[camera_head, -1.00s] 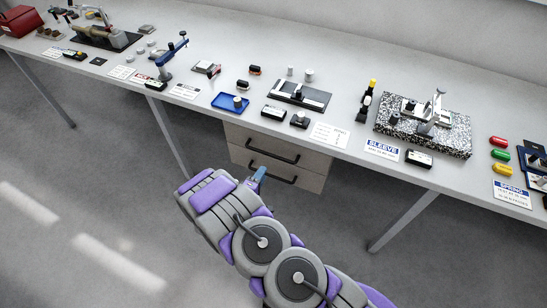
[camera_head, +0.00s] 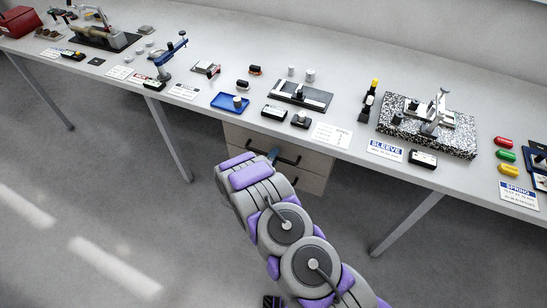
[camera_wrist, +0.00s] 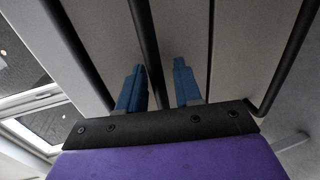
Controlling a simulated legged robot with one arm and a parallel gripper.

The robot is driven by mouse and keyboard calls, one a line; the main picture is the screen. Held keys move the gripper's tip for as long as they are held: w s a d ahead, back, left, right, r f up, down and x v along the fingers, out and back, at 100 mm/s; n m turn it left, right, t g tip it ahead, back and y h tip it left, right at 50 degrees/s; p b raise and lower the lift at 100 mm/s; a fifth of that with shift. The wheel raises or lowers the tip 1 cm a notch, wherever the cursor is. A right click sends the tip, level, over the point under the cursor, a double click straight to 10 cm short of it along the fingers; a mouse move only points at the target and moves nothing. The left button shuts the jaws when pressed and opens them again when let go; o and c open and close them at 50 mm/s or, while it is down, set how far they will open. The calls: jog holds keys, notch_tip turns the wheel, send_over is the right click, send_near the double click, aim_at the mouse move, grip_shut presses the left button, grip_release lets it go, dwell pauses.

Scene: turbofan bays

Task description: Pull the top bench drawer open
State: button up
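The top bench drawer (camera_head: 240,135) is a pale front under the bench, with a dark bar handle (camera_head: 285,156). It looks shut. The lower drawer (camera_head: 316,182) is beneath it, mostly behind my arm. My gripper (camera_head: 273,155) is at the top handle; only a bit of blue finger shows there. In the wrist view, my gripper (camera_wrist: 158,85) has its two blue fingers apart. The dark handle bar (camera_wrist: 144,45) runs between them, closer to the left finger. Whether it touches that finger I cannot tell.
The lower handle (camera_wrist: 287,60) is at the right in the wrist view. The bench top (camera_head: 335,95) holds a blue tray (camera_head: 224,103), a speckled plate (camera_head: 460,143) and small parts. Bench legs (camera_head: 405,222) stand either side. The floor in front is clear.

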grip_shut()
jog(key=shift+s, duration=0.1)
dwell(0.4)
jog(key=shift+s+f, duration=0.1)
